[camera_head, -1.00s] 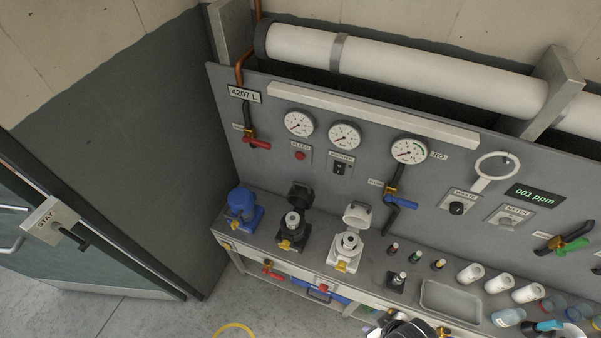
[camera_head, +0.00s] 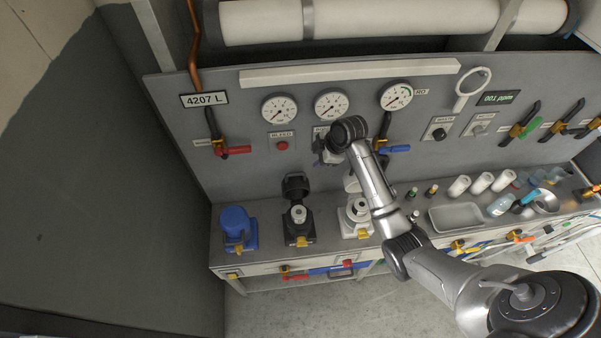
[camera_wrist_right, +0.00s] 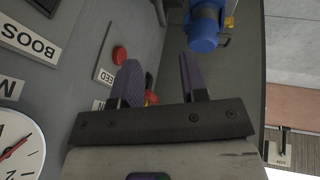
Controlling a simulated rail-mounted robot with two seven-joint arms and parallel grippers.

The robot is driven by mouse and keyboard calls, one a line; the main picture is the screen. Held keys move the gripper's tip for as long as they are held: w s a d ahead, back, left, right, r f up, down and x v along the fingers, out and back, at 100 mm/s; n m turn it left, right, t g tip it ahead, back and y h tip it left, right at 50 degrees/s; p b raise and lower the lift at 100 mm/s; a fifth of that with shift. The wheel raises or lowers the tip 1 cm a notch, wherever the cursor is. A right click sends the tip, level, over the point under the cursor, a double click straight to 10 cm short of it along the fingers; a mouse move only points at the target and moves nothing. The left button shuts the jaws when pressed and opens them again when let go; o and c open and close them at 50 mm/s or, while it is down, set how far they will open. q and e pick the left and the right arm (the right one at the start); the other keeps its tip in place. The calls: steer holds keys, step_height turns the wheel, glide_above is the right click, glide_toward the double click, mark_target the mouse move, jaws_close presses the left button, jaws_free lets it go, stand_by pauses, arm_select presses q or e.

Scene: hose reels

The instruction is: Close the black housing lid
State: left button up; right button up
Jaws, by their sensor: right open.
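The black housing (camera_head: 299,224) stands on the bench between a blue housing and a white one. Its black lid (camera_head: 295,186) is open, tilted up at the back, and a pale cartridge (camera_head: 298,212) shows inside. My right gripper (camera_head: 326,152) is up in front of the panel, above and to the right of the black lid, apart from it. In the right wrist view my right gripper (camera_wrist_right: 160,80) is open with nothing between its fingers. The black housing does not show clearly there. My left gripper is not in view.
The blue housing (camera_head: 237,228) is closed on the left. The white housing (camera_head: 356,218) is partly behind my right arm. Gauges, a red button (camera_head: 282,146) and a red-handled valve (camera_head: 232,150) project from the panel. A grey tray (camera_head: 455,217) and several white cups lie right.

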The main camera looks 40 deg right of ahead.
mark_target(299, 173)
steer(key=p+x, duration=0.1)
steer(key=x, duration=1.2)
steer(key=shift+f, duration=0.2)
steer(key=shift+c, duration=0.3)
jaws_close()
